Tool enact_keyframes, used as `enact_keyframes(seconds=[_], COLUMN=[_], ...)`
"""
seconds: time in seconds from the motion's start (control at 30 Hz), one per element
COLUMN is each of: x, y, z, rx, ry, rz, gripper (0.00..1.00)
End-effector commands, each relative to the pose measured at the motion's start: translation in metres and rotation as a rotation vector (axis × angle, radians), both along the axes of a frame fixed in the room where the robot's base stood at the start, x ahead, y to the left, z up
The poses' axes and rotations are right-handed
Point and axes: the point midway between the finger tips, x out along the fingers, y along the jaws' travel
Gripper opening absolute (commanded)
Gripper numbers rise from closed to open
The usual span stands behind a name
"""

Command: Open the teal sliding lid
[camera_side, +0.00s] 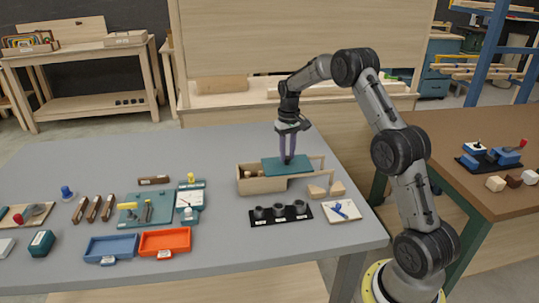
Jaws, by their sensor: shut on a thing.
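The teal sliding lid (275,168) lies flat over a light wooden box (262,186) on the grey table. The left end of the box is uncovered and something small and pale shows inside. Wooden rails (317,163) reach out to the right of the box. My gripper (287,160) points straight down at the lid, with its two long fingers close together on top of it. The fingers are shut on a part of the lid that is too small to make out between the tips.
In front of the box stand a black holder with dark cups (280,213), a white tile with a blue item (341,210) and wooden wedges (326,189). Blue (111,249) and orange (165,243) trays lie at the front left. The table behind the box is clear.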

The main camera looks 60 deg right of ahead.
Motion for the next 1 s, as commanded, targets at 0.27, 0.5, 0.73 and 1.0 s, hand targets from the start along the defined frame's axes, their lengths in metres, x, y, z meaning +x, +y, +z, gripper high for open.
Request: enact_keyframes(seconds=[0.27,0.5,0.73,1.0], x=[-0.037,-0.046,-0.046,-0.046], y=[-0.037,-0.047,-0.047,-0.047], z=[0.002,0.002,0.002,0.001], rx=[-0.002,-0.002,-0.003,-0.002], ry=[-0.002,-0.002,-0.003,-0.001], rz=[-0.003,0.000,0.001,0.000], gripper=[0.00,0.00,0.00,0.61])
